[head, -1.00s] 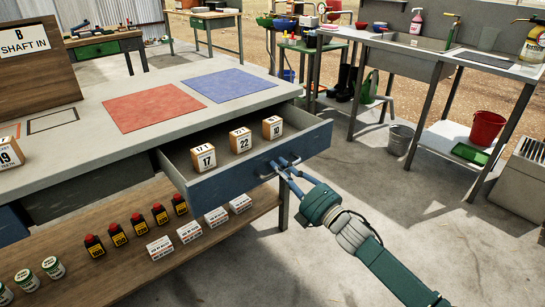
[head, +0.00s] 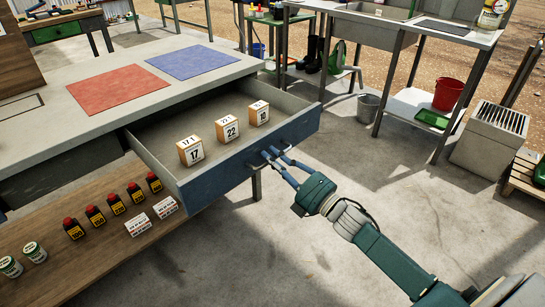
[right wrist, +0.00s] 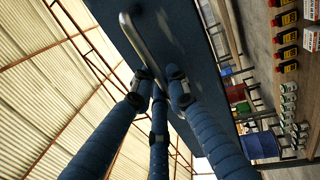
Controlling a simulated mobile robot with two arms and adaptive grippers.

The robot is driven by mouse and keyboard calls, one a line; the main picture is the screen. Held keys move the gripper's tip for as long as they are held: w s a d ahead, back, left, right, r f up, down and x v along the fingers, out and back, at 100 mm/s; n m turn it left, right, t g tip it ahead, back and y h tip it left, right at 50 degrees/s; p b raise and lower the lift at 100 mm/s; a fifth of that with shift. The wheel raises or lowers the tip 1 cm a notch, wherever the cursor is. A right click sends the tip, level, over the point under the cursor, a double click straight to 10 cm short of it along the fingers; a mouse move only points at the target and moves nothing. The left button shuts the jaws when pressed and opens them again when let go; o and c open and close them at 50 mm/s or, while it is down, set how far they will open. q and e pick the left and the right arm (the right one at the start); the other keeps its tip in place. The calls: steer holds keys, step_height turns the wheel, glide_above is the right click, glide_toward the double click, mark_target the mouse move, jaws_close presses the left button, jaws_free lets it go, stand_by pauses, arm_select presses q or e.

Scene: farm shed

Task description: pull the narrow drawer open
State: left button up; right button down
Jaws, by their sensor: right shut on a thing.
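The narrow drawer with its blue front (head: 215,184) stands well out from the workbench, and its inside shows. Three small numbered boxes stand in it: 17 (head: 190,151), 22 (head: 228,130) and 10 (head: 258,113). My right gripper (head: 271,158) is shut on the drawer's handle at the front. In the right wrist view the metal handle (right wrist: 143,45) runs down to my right gripper's blue fingers (right wrist: 160,83), which close around its lower part against the drawer front (right wrist: 186,40). My left gripper is in neither view.
On the workbench (head: 70,130) lie a red mat (head: 115,90) and a blue mat (head: 193,61). A lower wooden shelf (head: 100,262) holds several bottles and boxes beneath the drawer. Open concrete floor lies right of the drawer. A grey bucket (head: 367,107) stands farther back.

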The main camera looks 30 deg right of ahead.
steer(key=shift+f, duration=0.2)
steer(key=c, duration=1.8)
jaws_free()
steer(key=shift+r, duration=0.1)
steer(key=v, duration=1.2)
